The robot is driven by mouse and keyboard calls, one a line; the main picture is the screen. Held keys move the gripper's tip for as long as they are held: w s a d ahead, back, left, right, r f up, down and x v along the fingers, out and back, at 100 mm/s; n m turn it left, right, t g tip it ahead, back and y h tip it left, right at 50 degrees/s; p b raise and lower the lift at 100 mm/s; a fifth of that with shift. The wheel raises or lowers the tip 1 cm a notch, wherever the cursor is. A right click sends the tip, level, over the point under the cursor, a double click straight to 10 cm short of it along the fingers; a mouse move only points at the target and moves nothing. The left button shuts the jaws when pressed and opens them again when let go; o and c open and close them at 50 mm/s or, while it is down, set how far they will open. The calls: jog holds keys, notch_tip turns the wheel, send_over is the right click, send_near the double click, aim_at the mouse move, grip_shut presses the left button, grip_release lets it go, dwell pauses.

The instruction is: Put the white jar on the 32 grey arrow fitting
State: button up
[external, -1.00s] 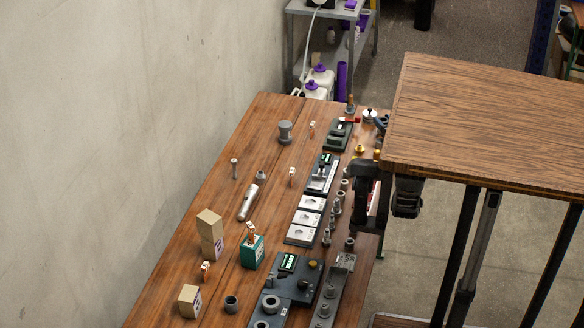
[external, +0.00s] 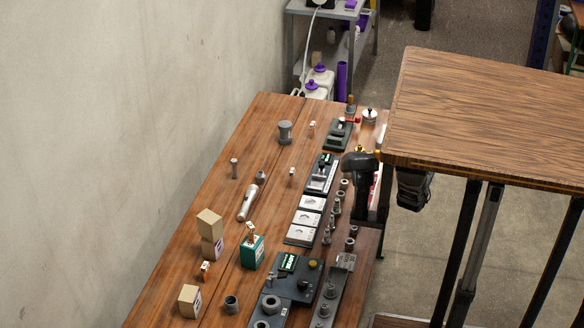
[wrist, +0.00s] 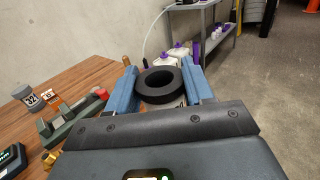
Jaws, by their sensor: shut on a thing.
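In the wrist view my gripper (wrist: 165,87) has its two blue fingers on either side of a jar (wrist: 160,84). The jar has a thick black ring-shaped top, and only a little of its paler body shows below. The grey fitting marked 32 (wrist: 27,97) stands upright at the left in the wrist view, apart from my gripper. A grey fitting, likely the same one, stands far back on the bench in the external view (external: 285,132).
A small orange-marked tag (wrist: 50,97) stands beside the fitting. A green-grey clamp block (wrist: 70,122) with a red knob lies between it and my gripper. A raised wooden top (external: 480,115) overhangs at right.

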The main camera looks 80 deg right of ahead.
jog(key=w+a+r+n+t+y+p, duration=0.1)
jog(key=w+a+r+p, duration=0.2)
jog(key=w, duration=1)
jog(key=w+a+r+n+t+y+p, duration=0.1)
jog(key=w+a+r+y, duration=0.2)
jog(key=w, duration=0.9)
jog(key=w+a+r+n+t+p, duration=0.25)
jog(key=w+a, duration=0.25)
jog(key=w, duration=0.8)
jog(key=b, duration=0.4)
send_over(285, 124)
jog(key=shift+m+g, duration=0.35)
jog(key=shift+g, duration=0.1)
jog(key=shift+d+f, duration=0.1)
jog(key=shift+f, duration=5.05)
jog(key=shift+f, duration=0.1)
jog(key=o, duration=1.1)
jog(key=shift+c, duration=0.2)
